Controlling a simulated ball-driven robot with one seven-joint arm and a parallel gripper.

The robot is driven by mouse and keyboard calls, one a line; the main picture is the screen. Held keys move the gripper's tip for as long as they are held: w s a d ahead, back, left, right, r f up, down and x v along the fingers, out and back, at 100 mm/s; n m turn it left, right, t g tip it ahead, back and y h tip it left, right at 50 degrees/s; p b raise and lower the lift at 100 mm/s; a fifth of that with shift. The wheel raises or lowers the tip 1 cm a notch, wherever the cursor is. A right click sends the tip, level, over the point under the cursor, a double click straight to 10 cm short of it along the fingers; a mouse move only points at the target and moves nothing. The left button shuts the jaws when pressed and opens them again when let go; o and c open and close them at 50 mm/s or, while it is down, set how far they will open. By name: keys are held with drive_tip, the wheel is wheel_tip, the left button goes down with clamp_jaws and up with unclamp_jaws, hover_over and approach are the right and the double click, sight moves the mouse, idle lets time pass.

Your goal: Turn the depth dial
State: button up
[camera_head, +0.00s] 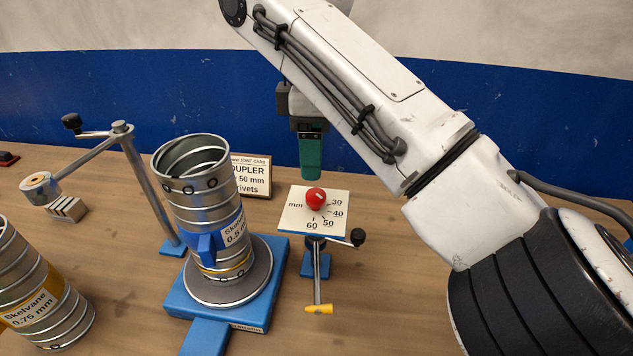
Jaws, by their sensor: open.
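The depth dial is a red knob (315,197) on a white square plate (298,222) marked mm with 30, 40, 50 and 60. The plate sits on a stand with a blue foot. My gripper (311,160), with green fingers, points down just above and behind the red knob, apart from it in the picture. It is open, though the gap between its fingers is hard to see from this side. I see nothing held in it. My white arm comes in from the right, and part of the gripper's mount is hidden behind it.
A metal spiral duct (190,160) stands on a blue base (180,302) left of the dial. A crank arm on a post (150,185) stands behind it. A card (252,176) stands behind. Another duct (40,295) is at lower left. A yellow-tipped handle (319,309) sticks out below the plate.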

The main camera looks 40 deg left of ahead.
sight(313, 194)
wheel_tip(313, 194, down, 8)
drive_tip(key=shift+r+p, duration=0.2)
drive_tip(key=shift+p, duration=0.25)
drive_tip(key=c, duration=1)
drive_tip(key=shift+r+p, duration=0.15)
drive_tip(key=shift+p, duration=0.25)
drive_tip(key=shift+c, duration=0.2)
